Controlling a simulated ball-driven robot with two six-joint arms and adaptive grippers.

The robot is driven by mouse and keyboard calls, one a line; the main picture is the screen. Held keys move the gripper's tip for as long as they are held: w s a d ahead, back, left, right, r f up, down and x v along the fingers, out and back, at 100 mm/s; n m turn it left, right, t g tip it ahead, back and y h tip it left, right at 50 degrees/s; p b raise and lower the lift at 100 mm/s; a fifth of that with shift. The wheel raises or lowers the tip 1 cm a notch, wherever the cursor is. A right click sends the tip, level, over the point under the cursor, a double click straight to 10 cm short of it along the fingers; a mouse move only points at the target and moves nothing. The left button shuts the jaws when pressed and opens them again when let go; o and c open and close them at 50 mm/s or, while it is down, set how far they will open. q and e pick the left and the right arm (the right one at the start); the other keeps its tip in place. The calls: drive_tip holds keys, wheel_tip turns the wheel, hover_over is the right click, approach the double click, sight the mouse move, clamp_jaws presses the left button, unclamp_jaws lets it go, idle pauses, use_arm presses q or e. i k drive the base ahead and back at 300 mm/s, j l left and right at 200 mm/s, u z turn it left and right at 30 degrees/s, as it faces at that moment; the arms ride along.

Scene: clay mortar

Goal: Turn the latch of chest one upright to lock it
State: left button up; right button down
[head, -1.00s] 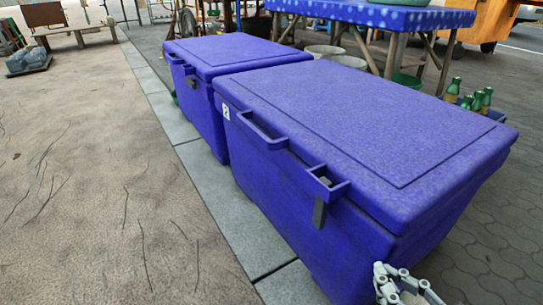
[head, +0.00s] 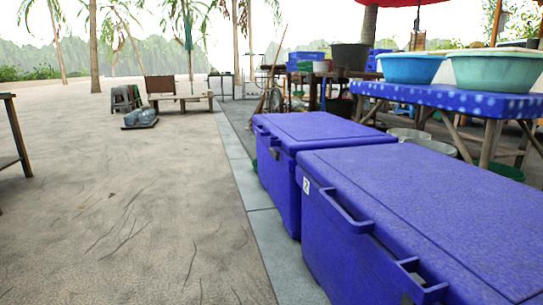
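Two blue lidded chests stand in a row, both with lids shut. The near chest (head: 420,200) bears a white tag (head: 306,186) that seems to read 2. Its grey latch (head: 406,298) sits at the front edge by the lid's bracket, cut by the bottom of the picture. The far chest (head: 285,190) shows no readable number. Its small dark latch (head: 274,153) is on the front side under the lid edge; it looks to hang down, but is too small to be sure. Neither of my grippers is in view.
Open sandy ground (head: 130,220) lies left of the chests, beside a paved strip (head: 265,235). A blue table (head: 450,98) with basins (head: 412,68) stands behind the chests at right. A low bench (head: 181,97) is far ahead; a dark table edge (head: 12,150) is at left.

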sight(274, 154)
drive_tip(key=i+j, duration=0.45)
drive_tip(key=i+j+z, duration=0.1)
drive_tip(key=i+j, duration=0.75)
drive_tip(key=j, duration=0.25)
drive_tip(key=i+j+z, duration=0.1)
drive_tip(key=i+j, duration=0.75)
drive_tip(key=j, duration=0.3)
